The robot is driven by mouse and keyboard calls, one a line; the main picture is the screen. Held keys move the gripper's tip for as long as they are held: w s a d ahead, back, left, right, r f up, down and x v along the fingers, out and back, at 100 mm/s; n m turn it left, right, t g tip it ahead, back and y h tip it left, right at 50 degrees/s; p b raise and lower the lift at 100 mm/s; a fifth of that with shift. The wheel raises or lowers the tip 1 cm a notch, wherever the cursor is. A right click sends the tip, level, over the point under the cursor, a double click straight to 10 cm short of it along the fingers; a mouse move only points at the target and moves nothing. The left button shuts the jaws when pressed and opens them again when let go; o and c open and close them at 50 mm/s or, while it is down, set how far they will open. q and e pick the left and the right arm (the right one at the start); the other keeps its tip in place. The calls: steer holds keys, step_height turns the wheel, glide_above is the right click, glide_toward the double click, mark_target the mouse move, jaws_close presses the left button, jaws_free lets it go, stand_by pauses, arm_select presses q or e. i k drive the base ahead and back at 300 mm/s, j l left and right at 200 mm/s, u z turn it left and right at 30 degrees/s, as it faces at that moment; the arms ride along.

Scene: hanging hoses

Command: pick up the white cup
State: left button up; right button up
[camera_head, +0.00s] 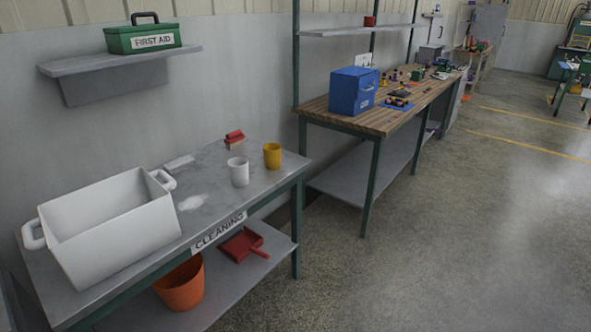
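The white cup (239,171) stands upright on the grey top of the cleaning table (215,198), right of the middle of that table. A yellow cup (272,156) stands just to its right and a little farther back, apart from it. Neither of my grippers is in the head camera view, so I cannot see whether they are open or shut.
A large white bin with handles (112,223) fills the table's left part. A red-topped brush (235,140) lies behind the cups, and a pale patch (192,202) marks the tabletop. A workbench (345,118) stands to the right. Open floor (420,250) lies in front.

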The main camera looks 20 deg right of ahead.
mark_target(239, 173)
steer(key=z, duration=0.35)
steer(key=i+l+u, duration=0.1)
steer(key=i+l, duration=0.7)
steer(key=l, duration=0.1)
